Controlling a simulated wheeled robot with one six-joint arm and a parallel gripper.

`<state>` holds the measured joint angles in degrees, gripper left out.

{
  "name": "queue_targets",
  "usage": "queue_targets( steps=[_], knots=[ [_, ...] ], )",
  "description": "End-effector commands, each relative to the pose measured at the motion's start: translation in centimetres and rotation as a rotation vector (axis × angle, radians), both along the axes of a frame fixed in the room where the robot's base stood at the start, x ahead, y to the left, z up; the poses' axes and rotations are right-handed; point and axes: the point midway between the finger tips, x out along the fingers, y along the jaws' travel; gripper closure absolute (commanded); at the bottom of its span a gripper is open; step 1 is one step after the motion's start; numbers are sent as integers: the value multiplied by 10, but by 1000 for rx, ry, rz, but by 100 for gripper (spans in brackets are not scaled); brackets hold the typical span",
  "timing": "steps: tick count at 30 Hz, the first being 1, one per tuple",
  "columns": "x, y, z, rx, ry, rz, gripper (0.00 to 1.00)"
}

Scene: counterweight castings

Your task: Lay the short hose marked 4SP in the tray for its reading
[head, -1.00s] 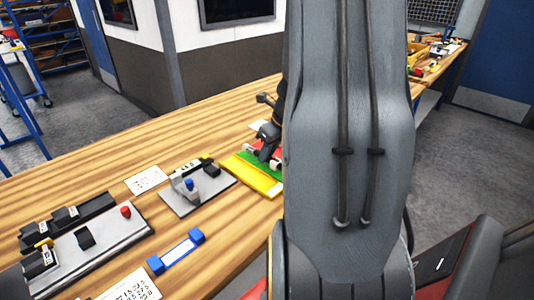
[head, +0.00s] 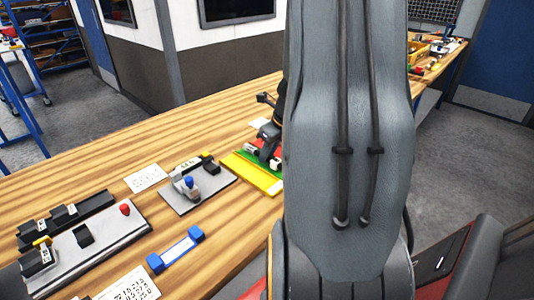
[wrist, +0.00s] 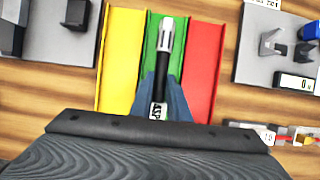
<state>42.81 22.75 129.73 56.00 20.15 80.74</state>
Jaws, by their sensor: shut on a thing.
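The short hose (wrist: 164,70) is black with a silver end fitting and a white label reading 4SP. My gripper (wrist: 163,93) is shut on it near the label. In the wrist view the hose points along the green lane of a tray (wrist: 120,60) with yellow, green and red lanes side by side. The hose lies in line with the green lane; I cannot tell whether it touches the floor. In the head view my gripper (head: 268,145) is over the tray (head: 258,178), and my arm hides the tray's right part.
A grey fixture with a blue knob (head: 190,183) stands left of the tray. A larger grey plate with a red button (head: 125,209) lies further left. A blue-ended block (head: 176,250) and printed cards (head: 146,178) lie nearby. Bare wood lies behind the fixtures.

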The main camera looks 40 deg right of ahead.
Motion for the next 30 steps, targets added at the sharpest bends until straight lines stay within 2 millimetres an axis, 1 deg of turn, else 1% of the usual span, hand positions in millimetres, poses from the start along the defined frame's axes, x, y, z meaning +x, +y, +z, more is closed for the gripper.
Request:
queue_targets(
  steps=[8, 9, 11, 12, 13, 22, 30],
  knots=[
    [0, 0, -5, 0, 0, -1, 100],
    [0, 0, -5, 0, 0, -1, 81],
    [0, 0, -5, 0, 0, -1, 71],
    [0, 0, -5, 0, 0, -1, 65],
    [0, 0, -5, 0, 0, 0, 63],
    [0, 0, -3, 0, 0, 0, 63],
    [0, 0, 12, 0, -1, 0, 63]
  ],
)
